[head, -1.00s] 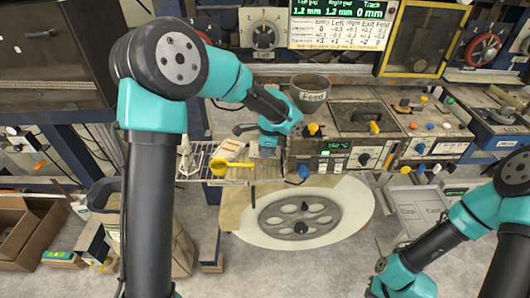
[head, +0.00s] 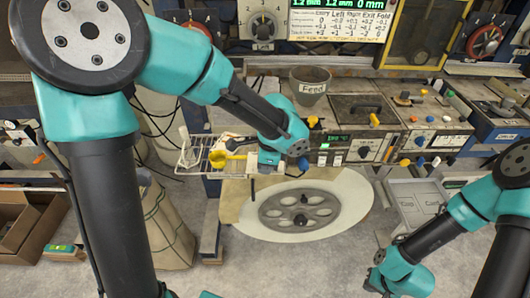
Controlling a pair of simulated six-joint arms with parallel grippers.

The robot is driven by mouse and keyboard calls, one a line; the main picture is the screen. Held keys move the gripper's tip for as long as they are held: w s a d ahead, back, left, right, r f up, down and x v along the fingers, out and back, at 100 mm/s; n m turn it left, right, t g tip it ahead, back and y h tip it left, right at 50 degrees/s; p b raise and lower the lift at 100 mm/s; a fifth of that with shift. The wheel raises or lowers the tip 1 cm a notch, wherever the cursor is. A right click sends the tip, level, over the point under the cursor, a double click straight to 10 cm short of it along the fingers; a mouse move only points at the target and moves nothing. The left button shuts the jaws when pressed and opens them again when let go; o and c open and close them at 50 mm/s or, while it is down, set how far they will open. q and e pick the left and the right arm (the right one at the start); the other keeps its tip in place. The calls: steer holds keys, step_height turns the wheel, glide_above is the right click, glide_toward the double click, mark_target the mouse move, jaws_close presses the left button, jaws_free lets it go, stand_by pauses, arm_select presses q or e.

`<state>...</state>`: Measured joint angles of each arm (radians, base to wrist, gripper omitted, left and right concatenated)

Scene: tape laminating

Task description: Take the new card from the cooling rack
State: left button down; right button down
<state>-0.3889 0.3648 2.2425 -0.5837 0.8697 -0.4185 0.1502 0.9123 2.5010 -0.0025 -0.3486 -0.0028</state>
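The wire cooling rack (head: 193,165) sits left of the machine, with a yellow round-headed tool (head: 220,158) on or over it. My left gripper (head: 268,164) is low at the rack's right end, beside the machine's front. Its fingers are too small and partly hidden by the wrist, so I cannot tell whether it is open. A small pale patch shows at its fingers; I cannot tell whether this is a card. No card can be made out clearly on the rack. My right gripper (head: 377,283) hangs low at the bottom right, away from the rack, its fingers unclear.
The machine (head: 350,135) with knobs and a green display stands right of the rack. A grey bucket marked Feed (head: 309,86) is on it. A round plate with a spoked wheel (head: 300,210) lies in front. A compartmented grey tray (head: 418,200) is at the right.

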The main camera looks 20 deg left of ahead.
arm_select(q)
steer(key=shift+s+d+r, duration=0.1)
steer(key=shift+s+d, duration=0.1)
steer(key=shift+s, duration=0.35)
steer(key=shift+s+d, duration=0.2)
steer(key=shift+s, duration=0.3)
